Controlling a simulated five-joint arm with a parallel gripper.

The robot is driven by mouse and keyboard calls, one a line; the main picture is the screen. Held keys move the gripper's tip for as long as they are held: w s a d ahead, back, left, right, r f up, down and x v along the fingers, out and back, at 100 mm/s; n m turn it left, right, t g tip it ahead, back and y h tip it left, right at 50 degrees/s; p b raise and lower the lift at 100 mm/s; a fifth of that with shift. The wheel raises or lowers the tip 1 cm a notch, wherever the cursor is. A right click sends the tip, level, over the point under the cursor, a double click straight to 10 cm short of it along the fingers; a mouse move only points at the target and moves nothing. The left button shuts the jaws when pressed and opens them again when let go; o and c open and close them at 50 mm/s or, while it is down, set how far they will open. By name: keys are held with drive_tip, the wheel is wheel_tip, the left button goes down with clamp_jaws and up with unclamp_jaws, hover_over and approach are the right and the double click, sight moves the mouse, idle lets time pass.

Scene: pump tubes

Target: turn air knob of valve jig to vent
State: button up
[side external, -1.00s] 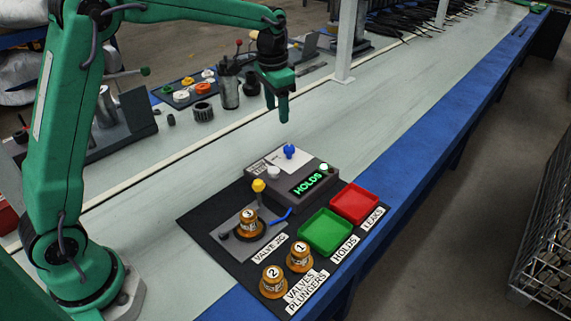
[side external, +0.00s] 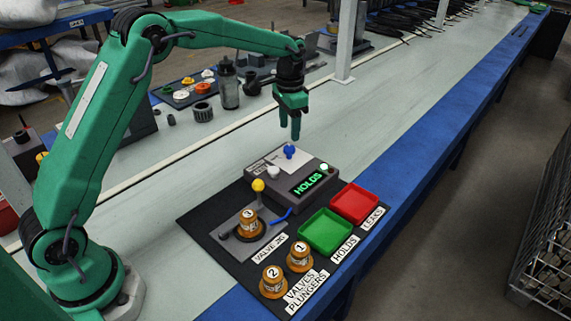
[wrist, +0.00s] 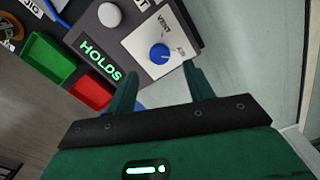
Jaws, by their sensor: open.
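The blue air knob (side external: 289,151) stands on a pale plate on top of the grey valve jig box (side external: 318,188). In the wrist view the air knob (wrist: 159,53) has a white pointer mark, with VENT and AIR labels printed around it; the mark looks turned toward the AIR side. My gripper (side external: 295,132) points down just above and beyond the knob, apart from it. In the wrist view my gripper (wrist: 162,80) is open and empty, its two fingers short of the knob, which lies ahead of the gap. The box display (side external: 308,183) reads HOLDS in green.
A white knob (side external: 273,172) and a yellow-topped lever (side external: 258,185) are close by. Valve 3 (side external: 248,222) sits in the jig; valves 1 (side external: 300,256) and 2 (side external: 273,281) stand in front. Green (side external: 326,231) and red (side external: 355,205) trays are empty.

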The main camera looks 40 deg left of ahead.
sight(289, 148)
drive_tip(key=shift+f, duration=3.15)
drive_tip(key=shift+c, duration=0.2)
drive_tip(key=c, duration=0.9)
